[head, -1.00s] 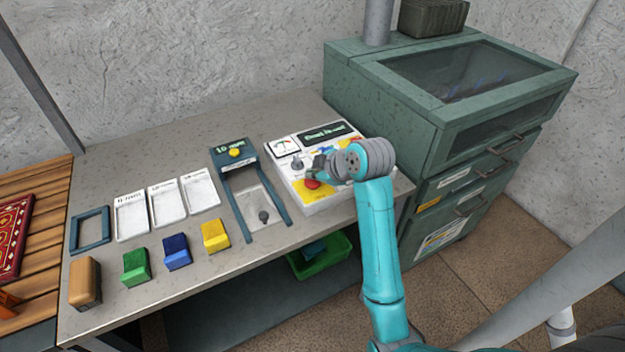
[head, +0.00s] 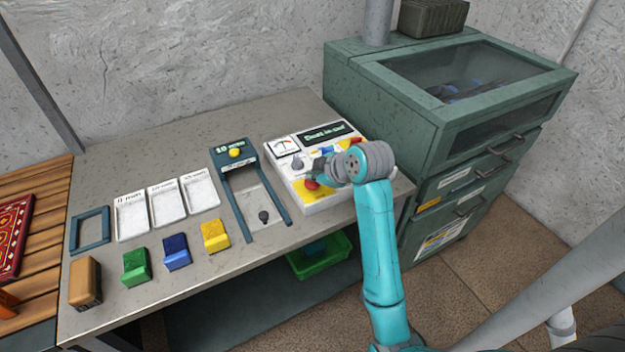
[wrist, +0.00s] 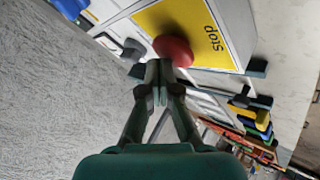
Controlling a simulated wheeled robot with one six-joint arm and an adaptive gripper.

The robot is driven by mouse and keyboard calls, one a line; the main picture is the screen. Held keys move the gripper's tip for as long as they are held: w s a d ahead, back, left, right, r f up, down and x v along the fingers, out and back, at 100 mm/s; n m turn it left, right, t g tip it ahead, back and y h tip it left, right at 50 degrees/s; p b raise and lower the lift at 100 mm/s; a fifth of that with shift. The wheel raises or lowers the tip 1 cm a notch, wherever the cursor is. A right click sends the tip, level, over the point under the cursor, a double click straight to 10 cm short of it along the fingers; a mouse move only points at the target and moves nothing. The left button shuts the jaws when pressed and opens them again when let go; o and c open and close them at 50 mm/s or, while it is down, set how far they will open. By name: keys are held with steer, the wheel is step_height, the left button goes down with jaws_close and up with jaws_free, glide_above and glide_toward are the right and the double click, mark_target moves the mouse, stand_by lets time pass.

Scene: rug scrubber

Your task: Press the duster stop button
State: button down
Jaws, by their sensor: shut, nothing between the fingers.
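The white control panel (head: 325,204) stands at the right end of the grey bench. Its red stop button (head: 312,184) sits on a yellow plate. In the head view my gripper (head: 318,171) is over the panel beside the button, partly hidden by my wrist.
A dark frame with a yellow knob (head: 236,152) stands left of the panel. Green (head: 136,268), blue (head: 177,254) and yellow (head: 215,236) blocks and a tan block (head: 84,282) line the bench front. A green cabinet (head: 440,110) stands close on the right.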

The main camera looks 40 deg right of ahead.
mark_target(314, 183)
steer(key=shift+f, duration=0.15)
steer(key=shift+r, duration=0.2)
stand_by(0.3)
steer(key=shift+r, duration=0.75)
steer(key=shift+r, duration=2.55)
steer(key=shift+s, duration=0.1)
